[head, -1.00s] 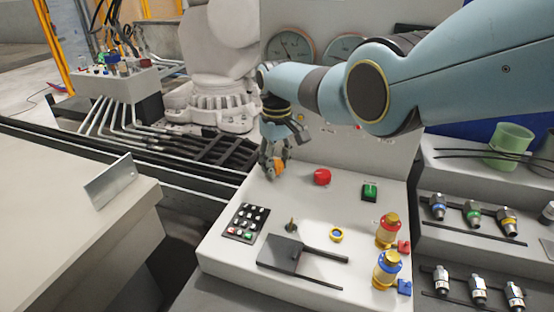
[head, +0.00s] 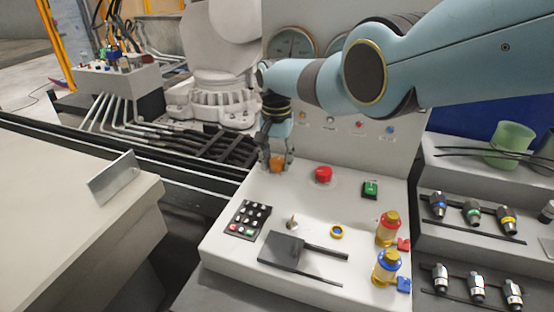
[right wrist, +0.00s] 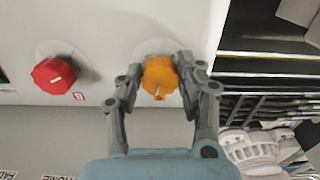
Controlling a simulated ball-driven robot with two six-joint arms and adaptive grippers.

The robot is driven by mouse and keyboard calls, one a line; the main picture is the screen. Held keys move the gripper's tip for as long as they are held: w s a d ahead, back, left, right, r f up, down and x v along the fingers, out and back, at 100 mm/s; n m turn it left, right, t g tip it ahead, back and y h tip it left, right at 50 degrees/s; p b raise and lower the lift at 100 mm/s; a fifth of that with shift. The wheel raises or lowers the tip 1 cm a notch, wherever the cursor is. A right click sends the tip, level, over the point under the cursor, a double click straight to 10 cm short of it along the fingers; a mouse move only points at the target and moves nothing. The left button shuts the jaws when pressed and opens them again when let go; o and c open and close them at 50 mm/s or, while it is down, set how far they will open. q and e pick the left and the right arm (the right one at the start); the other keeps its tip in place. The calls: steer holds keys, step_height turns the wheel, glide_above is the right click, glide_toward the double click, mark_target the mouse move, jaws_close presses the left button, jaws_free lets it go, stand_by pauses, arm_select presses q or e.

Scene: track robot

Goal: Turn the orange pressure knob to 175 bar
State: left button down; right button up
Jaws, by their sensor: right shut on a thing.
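The orange pressure knob (head: 277,164) sits at the back left of the light console panel. In the right wrist view the orange knob (right wrist: 160,74) is at the centre, with a small pale pointer mark at its lower edge. My right gripper (head: 278,157) comes down on it from above. In the right wrist view my right gripper (right wrist: 157,80) has one finger on each side of the knob and is shut on it. A round dial gauge (head: 292,45) stands behind; my arm partly covers it and a second dial. The gauge reading is too small to tell. My left gripper is not in view.

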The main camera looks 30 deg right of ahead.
mark_target(275, 161)
steer(key=m, duration=0.5)
steer(key=shift+w+m, duration=0.15)
steer(key=shift+m, duration=0.15)
steer(key=m, duration=0.5)
steer(key=shift+w, duration=0.1)
steer(key=shift+m, duration=0.3)
steer(key=o, duration=1.2)
steer(key=shift+c, duration=0.2)
steer(key=shift+r, duration=0.1)
step_height(275, 161, up, 12)
steer(key=shift+a, duration=0.1)
